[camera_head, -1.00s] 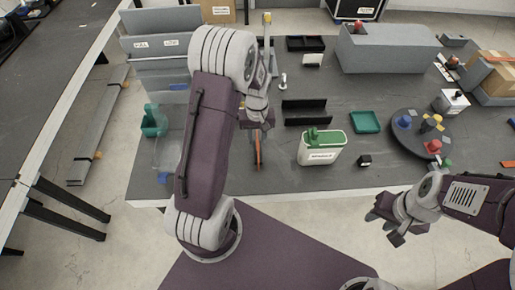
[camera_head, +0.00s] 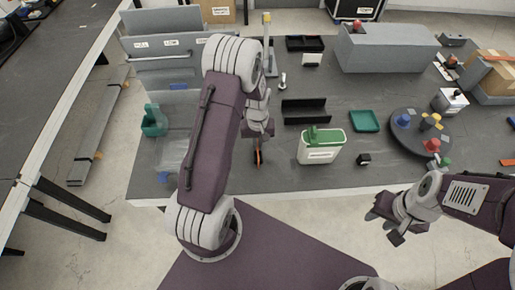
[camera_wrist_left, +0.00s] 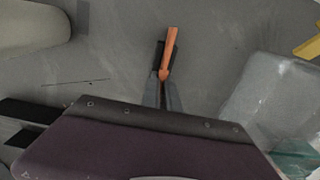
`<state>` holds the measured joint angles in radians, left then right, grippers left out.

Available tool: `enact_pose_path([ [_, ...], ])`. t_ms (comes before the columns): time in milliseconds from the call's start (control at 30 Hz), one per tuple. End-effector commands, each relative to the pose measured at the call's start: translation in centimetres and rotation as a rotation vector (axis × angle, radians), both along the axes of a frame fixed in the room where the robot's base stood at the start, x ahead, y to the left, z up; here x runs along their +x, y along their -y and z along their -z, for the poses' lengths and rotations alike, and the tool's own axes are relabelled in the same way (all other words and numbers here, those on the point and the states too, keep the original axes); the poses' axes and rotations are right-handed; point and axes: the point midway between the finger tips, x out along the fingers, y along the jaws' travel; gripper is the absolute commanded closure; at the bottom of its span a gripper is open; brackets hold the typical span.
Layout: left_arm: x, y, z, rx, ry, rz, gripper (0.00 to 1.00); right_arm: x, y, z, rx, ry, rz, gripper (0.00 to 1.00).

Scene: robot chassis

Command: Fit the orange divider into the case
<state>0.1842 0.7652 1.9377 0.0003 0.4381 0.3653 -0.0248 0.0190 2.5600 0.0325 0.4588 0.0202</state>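The orange divider (camera_head: 257,157) is a thin strip seen nearly edge-on in the head view. My left gripper (camera_head: 259,138) is above the dark table and shut on it. In the left wrist view the divider (camera_wrist_left: 171,48) sticks out past the fingertips (camera_wrist_left: 164,75). A translucent box (camera_head: 171,158), which may be the case, stands left of my left arm and is partly hidden by it. It shows at the right of the left wrist view (camera_wrist_left: 275,98), apart from the divider. My right gripper (camera_head: 388,220) is open and empty off the table's front edge.
A white container with a green top (camera_head: 318,150) stands right of the divider. Black trays (camera_head: 305,112), a green tray (camera_head: 365,121) and a round turntable (camera_head: 410,145) lie further right. A teal holder (camera_head: 153,122) is at the left edge, before grey bins (camera_head: 165,60).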

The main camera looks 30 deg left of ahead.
Motion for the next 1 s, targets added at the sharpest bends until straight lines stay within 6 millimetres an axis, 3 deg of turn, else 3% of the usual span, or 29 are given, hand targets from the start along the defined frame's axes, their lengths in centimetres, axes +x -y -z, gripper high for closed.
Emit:
enact_pose_path([
  [267, 0.0, 0.0, -0.8, 0.001, 0.001, 0.000, 1.00, 0.0, 0.0, 0.0, 0.000, 0.000, 0.000, 0.64],
  [467, 0.1, 0.0, -4.3, 0.001, 0.005, 0.000, 1.00, 0.0, 0.0, 0.0, 0.000, 0.000, 0.000, 0.64],
  [800, 3.5, 7.5, -8.9, 0.000, 0.004, 0.006, 1.00, 0.0, 0.0, 0.2, 0.000, 0.000, 0.000, 0.64],
  [1000, 4.6, 10.1, -10.6, 0.000, 0.001, 0.001, 1.00, 0.0, 0.0, 0.2, 0.000, 0.000, 0.000, 0.64],
])
